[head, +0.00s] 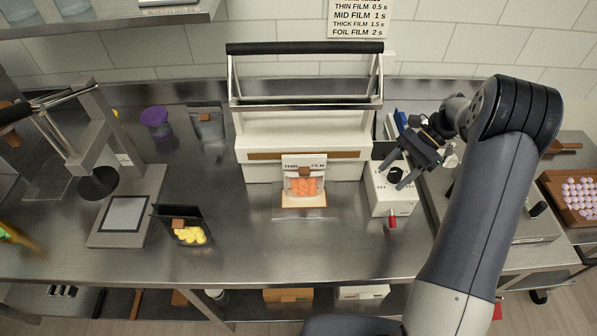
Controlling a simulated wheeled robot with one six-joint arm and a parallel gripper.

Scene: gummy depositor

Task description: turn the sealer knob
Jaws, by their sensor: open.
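The sealer (300,158) is a wide white machine at the back middle of the steel counter, with a raised black-handled bar. A white control box (391,203) stands at its right, with a black knob (395,174) on top and a red part on its front. My gripper (397,164) is open over the box, its dark fingers close to the knob. From this view I cannot tell whether the fingers touch the knob or are above it. A clear bag of orange gummies (305,187), labelled thin film, stands at the sealer's front.
A sign (359,17) on the wall lists film types and seconds. A dark pouch with yellow gummies (188,233) and a press-like stand (118,210) are at left. A purple-lidded jar (156,121) stands behind. A tray of pale gummies (577,190) is far right. The front middle counter is clear.

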